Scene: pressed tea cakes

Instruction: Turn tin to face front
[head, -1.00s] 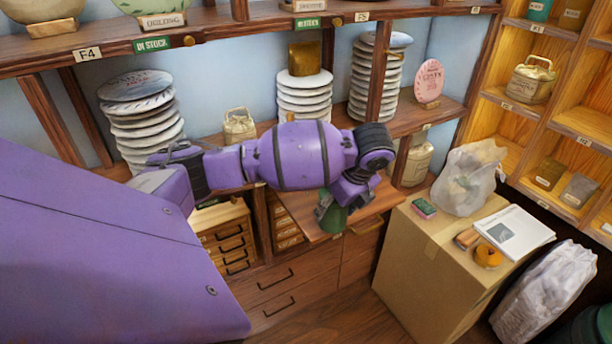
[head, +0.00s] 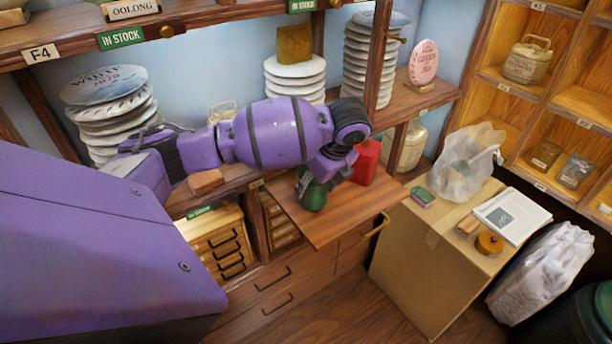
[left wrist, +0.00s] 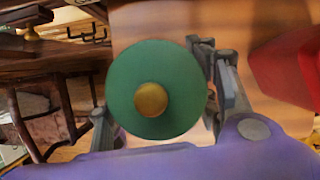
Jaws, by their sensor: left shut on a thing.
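A green tin (head: 312,195) stands on the pull-out wooden board (head: 330,228) in the head view. My left gripper (head: 316,180) reaches down over it and is shut on it. In the left wrist view the tin's round green lid (left wrist: 180,85) with a gold knob faces the camera, with finger links of my left gripper (left wrist: 160,110) on both sides. The tin's front is not clear in either view. A red tin (head: 366,162) stands just right of the gripper on the board, and its red side shows in the left wrist view (left wrist: 290,75). My right gripper is not in view.
A cardboard box (head: 425,260) right of the board bears a plastic bag (head: 466,165), a booklet (head: 512,214) and an orange tape roll (head: 489,243). Stacks of wrapped cakes (head: 110,110) line the shelf behind. The board's front right part is clear.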

